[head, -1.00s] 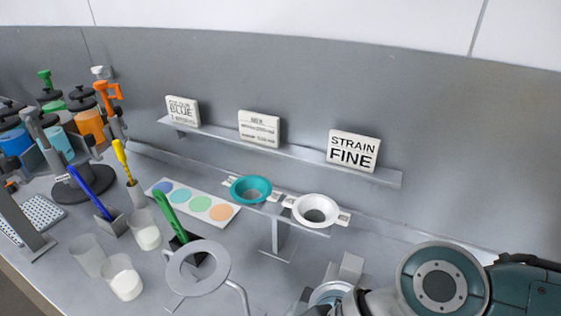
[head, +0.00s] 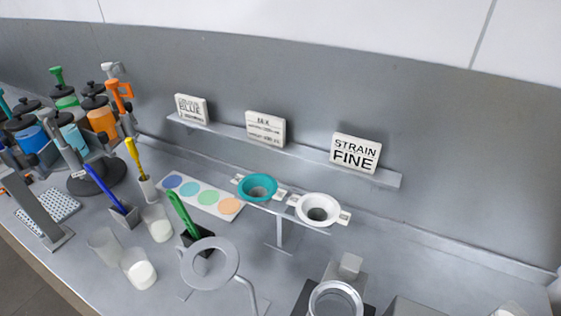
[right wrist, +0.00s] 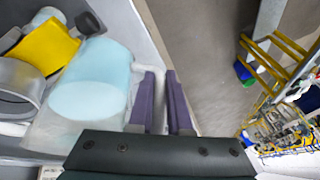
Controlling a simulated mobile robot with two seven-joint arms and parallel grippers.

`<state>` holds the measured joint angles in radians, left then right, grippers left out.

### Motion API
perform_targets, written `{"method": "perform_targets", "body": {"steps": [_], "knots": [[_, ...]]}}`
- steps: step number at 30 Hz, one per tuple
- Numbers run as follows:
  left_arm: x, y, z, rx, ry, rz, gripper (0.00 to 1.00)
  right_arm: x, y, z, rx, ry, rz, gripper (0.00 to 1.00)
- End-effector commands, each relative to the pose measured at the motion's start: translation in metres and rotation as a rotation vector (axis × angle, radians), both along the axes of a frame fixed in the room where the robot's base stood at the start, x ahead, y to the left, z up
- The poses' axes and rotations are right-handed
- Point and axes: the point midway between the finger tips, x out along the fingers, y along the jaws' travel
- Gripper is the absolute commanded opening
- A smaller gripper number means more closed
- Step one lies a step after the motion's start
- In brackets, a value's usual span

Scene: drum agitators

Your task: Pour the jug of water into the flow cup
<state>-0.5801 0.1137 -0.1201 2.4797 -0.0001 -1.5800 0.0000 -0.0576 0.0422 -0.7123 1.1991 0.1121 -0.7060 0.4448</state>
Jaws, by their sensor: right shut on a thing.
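In the right wrist view, my right gripper (right wrist: 165,78), with purple fingers, is shut on the handle of a clear jug (right wrist: 50,128). The jug holds pale blue water (right wrist: 92,95) and lies beside the fingers on the left. A grey metal cup (right wrist: 18,90), possibly the flow cup, is at the left edge of that view, apart from my fingers. In the head view, a round metal cup rim (head: 336,301) on a dark stand is at the bottom edge. I cannot tell if they are the same cup. The jug and both grippers are out of the head view.
A teal strainer (head: 257,187) and a white strainer (head: 318,209) sit on a raised rack. A ring stand (head: 210,264) and white-filled beakers (head: 139,270) are left of the cup. A "STRAIN FINE" sign (head: 355,153) stands on the back shelf. A yellow thing (right wrist: 45,45) is near the jug.

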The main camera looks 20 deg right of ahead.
Motion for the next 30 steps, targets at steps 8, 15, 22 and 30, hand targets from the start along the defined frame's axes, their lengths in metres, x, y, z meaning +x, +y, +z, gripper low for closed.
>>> {"method": "perform_targets", "body": {"steps": [8, 15, 22, 30], "knots": [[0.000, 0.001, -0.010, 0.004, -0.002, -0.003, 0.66, -0.004, 0.009, -0.014, -0.121, -0.056, -0.001, 0.00], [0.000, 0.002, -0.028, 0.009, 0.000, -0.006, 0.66, -0.005, 0.011, -0.026, -0.211, -0.099, -0.002, 0.00], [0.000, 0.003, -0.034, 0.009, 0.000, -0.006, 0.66, -0.005, 0.012, -0.029, -0.253, -0.120, -0.004, 0.00], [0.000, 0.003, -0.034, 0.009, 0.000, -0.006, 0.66, -0.004, 0.012, -0.028, -0.259, -0.123, -0.004, 0.00]]}}
